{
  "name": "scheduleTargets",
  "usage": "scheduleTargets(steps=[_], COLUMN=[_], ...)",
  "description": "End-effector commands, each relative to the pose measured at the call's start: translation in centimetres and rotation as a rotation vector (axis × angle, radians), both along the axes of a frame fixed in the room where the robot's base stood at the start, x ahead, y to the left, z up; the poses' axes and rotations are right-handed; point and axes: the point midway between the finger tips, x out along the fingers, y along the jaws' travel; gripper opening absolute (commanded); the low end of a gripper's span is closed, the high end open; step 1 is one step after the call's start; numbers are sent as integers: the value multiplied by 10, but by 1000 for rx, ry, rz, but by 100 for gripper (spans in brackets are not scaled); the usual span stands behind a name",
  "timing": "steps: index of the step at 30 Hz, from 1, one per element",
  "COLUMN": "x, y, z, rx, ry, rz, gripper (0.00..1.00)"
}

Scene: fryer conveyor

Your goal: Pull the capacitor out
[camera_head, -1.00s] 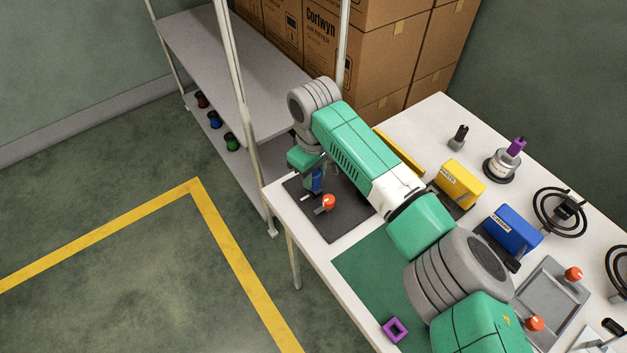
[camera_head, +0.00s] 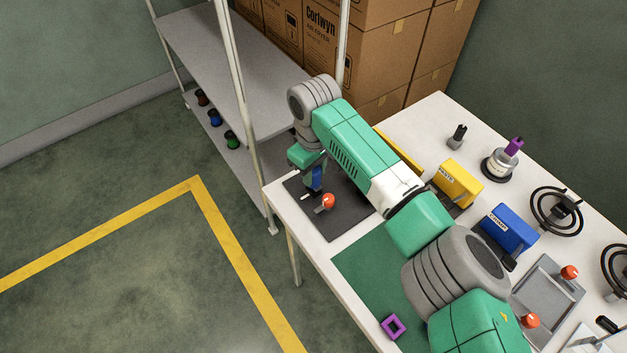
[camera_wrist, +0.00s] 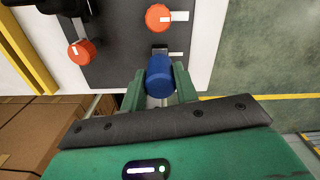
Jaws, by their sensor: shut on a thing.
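The capacitor is a blue cylinder (camera_wrist: 160,77), held between the two green fingers of my gripper (camera_wrist: 159,84) in the wrist view. In the head view the capacitor (camera_head: 317,177) shows below my gripper (camera_head: 308,157), over the dark board (camera_head: 350,210) at the table's left corner. An orange-red knob (camera_head: 328,201) stands beside it. Whether the capacitor's lower end still touches the board is hidden.
A second orange knob (camera_wrist: 82,52) is on the board. A grey shelf (camera_head: 215,65) with a post stands close to the left, cartons (camera_head: 365,55) behind. A purple square ring (camera_head: 393,327) lies on the green mat (camera_head: 370,270).

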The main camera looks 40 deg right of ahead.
Motion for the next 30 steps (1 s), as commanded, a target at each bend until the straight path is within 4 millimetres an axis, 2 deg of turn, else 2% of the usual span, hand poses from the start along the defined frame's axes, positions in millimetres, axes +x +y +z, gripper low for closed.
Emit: scheduleTargets(steps=[24, 30], x=[0, 0], y=[0, 0], z=[29, 29], rx=[0, 0], ry=[0, 0], rz=[0, 0], gripper=[0, 0])
